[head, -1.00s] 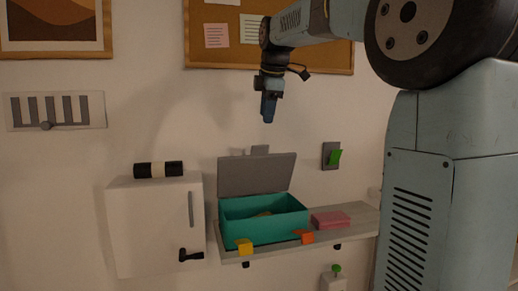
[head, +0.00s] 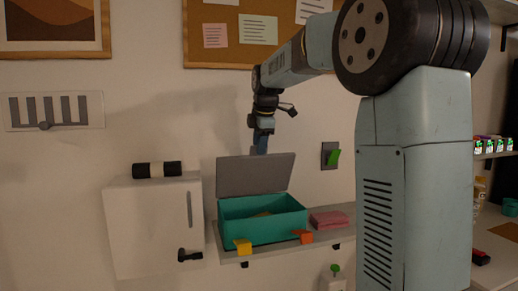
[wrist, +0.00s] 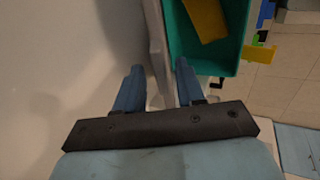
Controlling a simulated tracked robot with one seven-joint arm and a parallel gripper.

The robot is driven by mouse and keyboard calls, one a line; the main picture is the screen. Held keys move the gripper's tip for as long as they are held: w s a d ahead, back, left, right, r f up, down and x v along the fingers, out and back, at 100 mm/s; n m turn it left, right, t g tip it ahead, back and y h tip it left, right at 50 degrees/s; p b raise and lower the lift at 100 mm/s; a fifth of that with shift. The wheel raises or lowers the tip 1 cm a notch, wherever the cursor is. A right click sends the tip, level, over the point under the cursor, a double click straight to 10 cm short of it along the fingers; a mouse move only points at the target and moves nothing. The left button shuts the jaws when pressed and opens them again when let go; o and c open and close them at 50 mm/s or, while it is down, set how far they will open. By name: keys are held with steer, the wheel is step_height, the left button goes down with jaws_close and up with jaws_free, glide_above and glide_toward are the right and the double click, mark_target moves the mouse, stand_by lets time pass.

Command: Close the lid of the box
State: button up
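The teal box (head: 265,228) stands on the wall shelf in the head view. Its grey lid (head: 255,175) is raised, leaning back towards the wall. In the wrist view the box (wrist: 240,58) is at the top right, with a yellow-brown item inside. The lid (wrist: 156,35) shows there as a narrow grey strip. My gripper (head: 260,148) points down at the lid's top edge, its tips seeming to reach behind it. In the wrist view my gripper (wrist: 158,72) has its blue fingers apart, the lid strip lined up with the gap; contact is unclear.
A yellow clip (head: 243,247) and an orange clip (head: 302,237) sit on the shelf's front edge. A pink stack (head: 329,219) lies right of the box. A white cabinet (head: 150,225) with a black cylinder (head: 157,170) on top stands left. The wall is close behind.

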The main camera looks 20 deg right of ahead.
steer(key=shift+x, duration=0.9)
jaws_close()
